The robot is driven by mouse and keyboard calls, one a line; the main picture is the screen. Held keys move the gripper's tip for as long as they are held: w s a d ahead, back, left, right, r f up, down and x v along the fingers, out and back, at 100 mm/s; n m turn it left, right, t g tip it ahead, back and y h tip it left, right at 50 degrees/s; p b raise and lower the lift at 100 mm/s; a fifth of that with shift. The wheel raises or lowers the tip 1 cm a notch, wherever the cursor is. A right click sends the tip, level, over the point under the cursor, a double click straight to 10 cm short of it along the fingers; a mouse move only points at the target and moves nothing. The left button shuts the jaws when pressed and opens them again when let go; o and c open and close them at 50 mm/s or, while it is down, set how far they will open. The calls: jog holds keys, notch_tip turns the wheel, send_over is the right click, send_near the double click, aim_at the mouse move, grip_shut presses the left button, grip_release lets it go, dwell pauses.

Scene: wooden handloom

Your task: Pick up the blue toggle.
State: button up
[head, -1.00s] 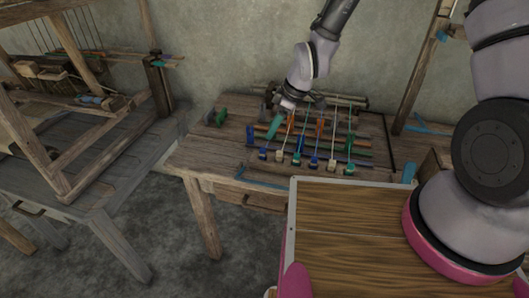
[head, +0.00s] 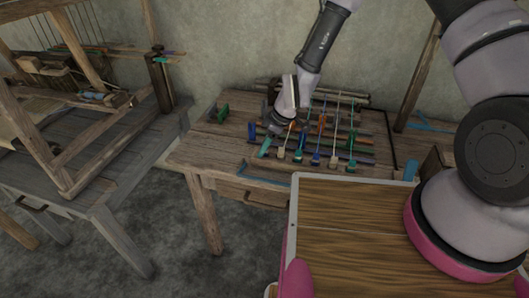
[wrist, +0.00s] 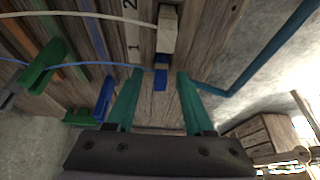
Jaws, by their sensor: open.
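A small blue toggle (wrist: 161,77) shows in the wrist view, between the tips of my gripper's teal fingers (wrist: 155,82). It sits at the end of a pale wooden block with a light cord. Another blue piece (wrist: 104,98) lies just left of the left finger. In the head view my gripper (head: 267,148) is over the left end of the row of cord ends on the table. It is open, with nothing held. Another blue cord end (head: 315,160) shows farther right. I cannot tell whether the fingers touch the toggle.
Green pieces (wrist: 40,66) lie at the left in the wrist view. A teal bar (wrist: 255,50) runs along the right. In the head view a green block (head: 221,112) stands on the table's left side, and a loom frame (head: 100,150) stands farther left. The table's front left is mostly bare.

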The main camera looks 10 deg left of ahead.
grip_shut()
jog(key=shift+r, duration=0.1)
notch_tip(320, 180, up, 10)
jog(key=shift+f, duration=0.1)
dwell(0.5)
